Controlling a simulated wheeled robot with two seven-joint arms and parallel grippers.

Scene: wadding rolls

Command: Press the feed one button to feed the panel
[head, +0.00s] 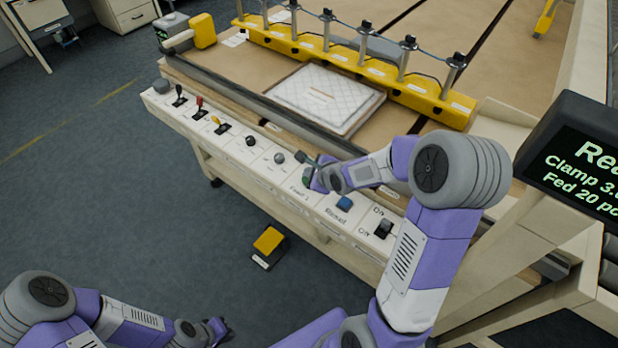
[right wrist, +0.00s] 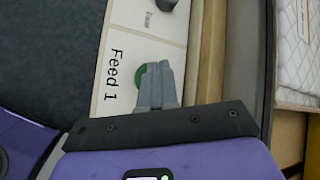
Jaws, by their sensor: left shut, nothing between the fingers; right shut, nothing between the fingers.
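The green feed one button (head: 306,175) sits on the white control strip (head: 268,160), partly hidden by my right gripper (head: 311,180). In the right wrist view the green button (right wrist: 140,76) shows beside the "Feed 1" label, behind the closed fingertips of my right gripper (right wrist: 157,68). The fingers overlap the button in that view; I cannot tell whether they touch it. My right gripper is shut and empty. A white quilted panel (head: 325,97) lies on the machine bed behind the strip. My left gripper (head: 220,329) is shut and empty at the lower left, away from the machine.
A blue button (head: 345,203) and a black switch (head: 383,229) stand right of the green button. Knobs and small levers (head: 200,102) line the strip's left. A yellow clamp bar (head: 350,68) crosses behind the panel. A display (head: 580,165) stands right. A yellow pedal (head: 268,240) is on the floor.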

